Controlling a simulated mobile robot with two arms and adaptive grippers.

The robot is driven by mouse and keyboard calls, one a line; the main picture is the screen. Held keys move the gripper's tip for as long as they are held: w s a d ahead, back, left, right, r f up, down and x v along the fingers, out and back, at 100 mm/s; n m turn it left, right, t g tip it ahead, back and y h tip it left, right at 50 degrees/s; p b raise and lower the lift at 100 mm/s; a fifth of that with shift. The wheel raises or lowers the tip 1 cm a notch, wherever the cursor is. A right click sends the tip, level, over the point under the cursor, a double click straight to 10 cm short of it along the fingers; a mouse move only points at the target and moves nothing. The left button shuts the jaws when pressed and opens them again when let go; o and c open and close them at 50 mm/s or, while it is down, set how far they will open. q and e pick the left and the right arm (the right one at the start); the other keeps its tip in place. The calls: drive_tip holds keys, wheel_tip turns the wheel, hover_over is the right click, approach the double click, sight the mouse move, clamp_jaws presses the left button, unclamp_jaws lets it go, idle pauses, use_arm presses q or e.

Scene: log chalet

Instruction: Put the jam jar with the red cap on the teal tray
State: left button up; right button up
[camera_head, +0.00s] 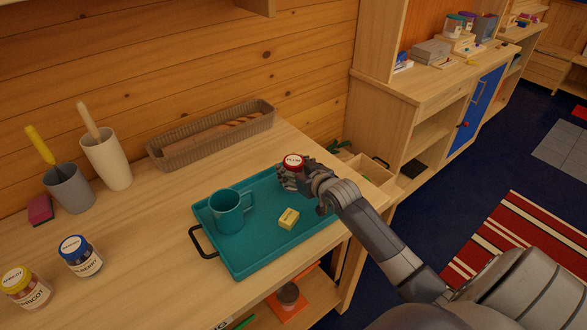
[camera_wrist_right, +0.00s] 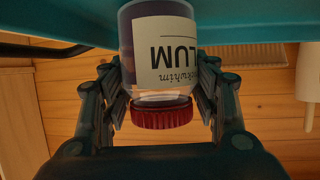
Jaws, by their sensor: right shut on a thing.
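The plum jam jar with the red cap (camera_head: 293,161) is upright at the far right part of the teal tray (camera_head: 262,258). My right gripper (camera_head: 296,178) is shut on it, with fingers on both sides. The right wrist view is upside down and shows the jar's white label (camera_wrist_right: 165,55) and red cap (camera_wrist_right: 162,117) between the fingers (camera_wrist_right: 160,95). The teal tray (camera_wrist_right: 255,25) is close to the jar's base; I cannot tell whether they touch. The tray also holds a teal mug (camera_head: 227,212) and a yellow block (camera_head: 289,218). My left gripper is not in view.
A blue-capped jar (camera_head: 80,256) and a yellow-capped jar (camera_head: 25,287) stand at the left. Two cups with utensils (camera_head: 108,161) and a long basket (camera_head: 215,136) are along the wall. The tray's front middle is clear.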

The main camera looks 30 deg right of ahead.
drive_tip(key=o, duration=1.4)
drive_tip(key=shift+f, duration=0.1)
drive_tip(key=shift+s+r, duration=0.1)
drive_tip(key=shift+r, duration=0.1)
drive_tip(key=b+v, duration=0.1)
drive_tip(key=v, duration=1.1)
drive_tip(key=shift+f, duration=0.1)
